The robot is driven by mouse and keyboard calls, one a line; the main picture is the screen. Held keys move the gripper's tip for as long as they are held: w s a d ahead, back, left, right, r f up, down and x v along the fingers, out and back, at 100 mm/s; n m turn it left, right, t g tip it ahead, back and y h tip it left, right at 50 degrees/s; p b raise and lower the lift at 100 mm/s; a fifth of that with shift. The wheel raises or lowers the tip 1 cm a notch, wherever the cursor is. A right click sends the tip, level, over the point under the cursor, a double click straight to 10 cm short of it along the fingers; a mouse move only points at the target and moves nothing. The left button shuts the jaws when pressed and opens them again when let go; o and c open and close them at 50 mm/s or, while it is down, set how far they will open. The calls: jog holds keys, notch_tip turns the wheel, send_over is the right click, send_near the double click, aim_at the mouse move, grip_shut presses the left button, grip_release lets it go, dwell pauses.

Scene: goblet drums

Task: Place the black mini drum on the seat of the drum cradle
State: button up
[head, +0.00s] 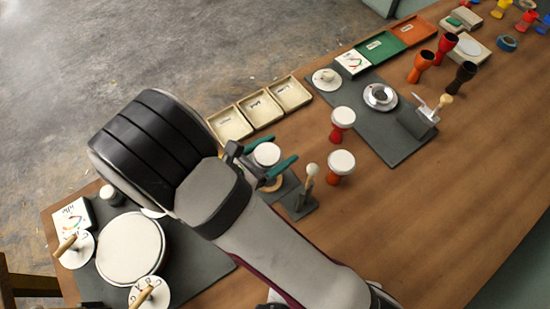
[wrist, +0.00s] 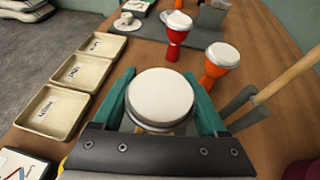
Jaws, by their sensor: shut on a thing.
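My gripper (head: 268,165) has its teal fingers on either side of a small drum with a round white head (head: 267,154). The same drum head (wrist: 161,95) fills the space between the fingers in the wrist view. The drum is upright, head up; its body is mostly hidden, so I cannot confirm its black colour. Just below it is a pale wooden ring (head: 272,185) on a dark grey base (head: 292,199), which appears to be the drum cradle. The drum is over or at this ring; contact between them is hidden.
A post with a pale knob (head: 311,171) stands close right of the gripper. Two red-orange drums (head: 342,120) (head: 341,165) stand further right. Three cream trays (head: 260,108) lie behind. A dark goblet shell (head: 463,76) is far right.

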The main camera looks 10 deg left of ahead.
jog(key=shift+f, duration=1.5)
jog(key=shift+f, duration=0.15)
jog(key=o, duration=1.3)
jog(key=v, duration=1.2)
